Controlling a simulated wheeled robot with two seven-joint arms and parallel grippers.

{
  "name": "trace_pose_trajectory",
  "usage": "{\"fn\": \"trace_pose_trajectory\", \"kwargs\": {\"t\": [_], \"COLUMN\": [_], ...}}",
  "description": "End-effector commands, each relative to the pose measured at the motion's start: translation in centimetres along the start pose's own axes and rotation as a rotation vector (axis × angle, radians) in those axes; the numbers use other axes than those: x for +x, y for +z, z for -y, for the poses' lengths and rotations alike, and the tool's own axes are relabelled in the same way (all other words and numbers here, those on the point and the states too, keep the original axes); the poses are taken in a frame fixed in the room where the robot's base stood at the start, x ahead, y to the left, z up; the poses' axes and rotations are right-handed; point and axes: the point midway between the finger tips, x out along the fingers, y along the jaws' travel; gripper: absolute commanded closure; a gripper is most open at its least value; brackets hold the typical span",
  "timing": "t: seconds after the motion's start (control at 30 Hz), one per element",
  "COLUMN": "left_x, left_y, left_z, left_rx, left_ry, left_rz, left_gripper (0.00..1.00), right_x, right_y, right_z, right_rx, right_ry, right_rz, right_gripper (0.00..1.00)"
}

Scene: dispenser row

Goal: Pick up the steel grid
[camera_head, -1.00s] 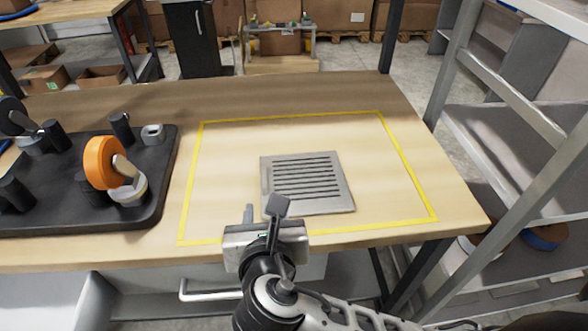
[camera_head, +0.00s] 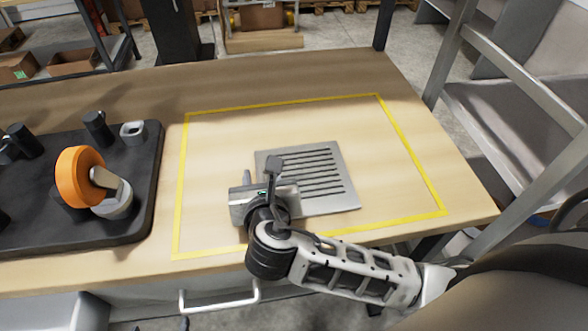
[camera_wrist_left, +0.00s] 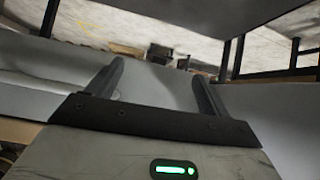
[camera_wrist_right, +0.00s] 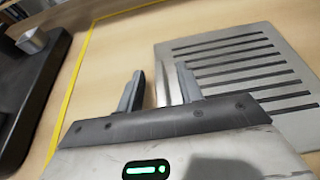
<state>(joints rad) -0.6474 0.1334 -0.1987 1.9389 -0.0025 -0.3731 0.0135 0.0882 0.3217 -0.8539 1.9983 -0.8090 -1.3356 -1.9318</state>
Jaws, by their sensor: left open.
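The steel grid (camera_head: 335,200) is a flat grey square plate with dark parallel slots. It lies flat on the wooden table inside the yellow outline. My right gripper (camera_head: 260,170) is low over the grid's left side and hides part of it. In the right wrist view its fingers (camera_wrist_right: 158,78) are apart, with the grid's left edge (camera_wrist_right: 168,72) showing between them; one finger overlaps the plate and the other is over bare wood. I cannot tell whether they touch. My left gripper (camera_wrist_left: 158,78) is open and empty, seen only in the left wrist view, away from the grid.
A black tray (camera_head: 140,210) with an orange wheel caster (camera_head: 80,178) and dark pegs is on the table's left. The yellow outline (camera_head: 290,103) encloses clear wood around the grid. Metal shelving (camera_head: 500,130) stands at the right. A drawer handle (camera_head: 215,305) is below the front edge.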

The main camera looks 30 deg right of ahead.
Motion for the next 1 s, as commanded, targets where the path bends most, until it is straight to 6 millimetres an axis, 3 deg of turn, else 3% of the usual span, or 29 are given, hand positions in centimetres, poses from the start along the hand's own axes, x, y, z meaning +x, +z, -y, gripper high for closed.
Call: {"fn": "trace_pose_trajectory", "kwargs": {"t": [0.17,0.3,0.73,1.0], "left_x": [0.0,0.0,0.0,0.0], "left_y": [0.0,0.1,0.1,0.1], "left_z": [0.0,0.0,0.0,0.0], "left_rx": [0.0,0.0,0.0,0.0], "left_ry": [0.0,0.0,0.0,-0.001], "left_rz": [0.0,0.001,0.001,0.001], "left_gripper": [0.2,0.2,0.2,0.2], "right_x": [0.0,0.0,-0.1,-1.7], "right_y": [0.0,0.0,0.4,3.5], "right_z": [0.0,0.0,-0.1,-0.7], "right_rx": [0.0,0.0,0.002,0.001], "right_ry": [0.0,0.0,0.002,0.015], "right_rz": [-0.001,-0.001,0.001,0.002], "right_gripper": [0.64,1.0,1.0,1.0]}}
